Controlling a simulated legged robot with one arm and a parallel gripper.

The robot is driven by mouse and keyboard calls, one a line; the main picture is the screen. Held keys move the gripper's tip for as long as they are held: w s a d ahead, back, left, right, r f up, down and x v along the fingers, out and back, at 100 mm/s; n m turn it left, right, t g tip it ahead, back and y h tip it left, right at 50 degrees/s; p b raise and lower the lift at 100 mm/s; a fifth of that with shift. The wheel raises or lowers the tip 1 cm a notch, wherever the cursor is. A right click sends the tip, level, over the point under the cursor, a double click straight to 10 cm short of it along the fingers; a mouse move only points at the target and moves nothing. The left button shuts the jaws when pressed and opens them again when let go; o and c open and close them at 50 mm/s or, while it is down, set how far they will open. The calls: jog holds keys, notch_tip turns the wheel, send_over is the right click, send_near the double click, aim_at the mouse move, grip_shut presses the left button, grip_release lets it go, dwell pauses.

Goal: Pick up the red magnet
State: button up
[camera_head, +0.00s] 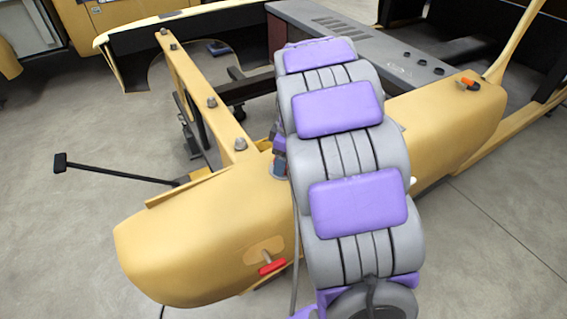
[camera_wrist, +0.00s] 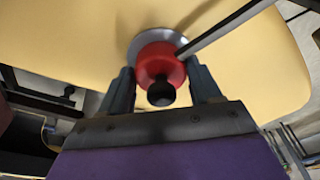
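The red magnet (camera_wrist: 150,55) is a round red piece with a black knob at its centre. In the wrist view it sits against a silver disc on a yellow shell. My gripper (camera_wrist: 159,67) is right at it, with one dark finger on each side. The fingers are spread about as wide as the magnet, and I cannot make out a firm contact. In the head view my purple and grey arm hides most of the gripper and the magnet.
The large yellow shell (camera_head: 205,235) lies under my arm. It carries a red handle (camera_head: 271,267) and an orange-black handle (camera_head: 468,83). A thin dark rod (camera_head: 120,173) sticks out left. A grey panel (camera_head: 395,55) stands behind. Bare concrete floor (camera_head: 60,230) is free at left.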

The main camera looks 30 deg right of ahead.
jog(key=shift+a, duration=0.2)
jog(key=c, duration=0.4)
jog(key=shift+d, duration=0.3)
jog(key=c, duration=0.5)
jog(key=shift+o, duration=0.2)
jog(key=shift+a+r, duration=0.1)
jog(key=shift+r, duration=0.05)
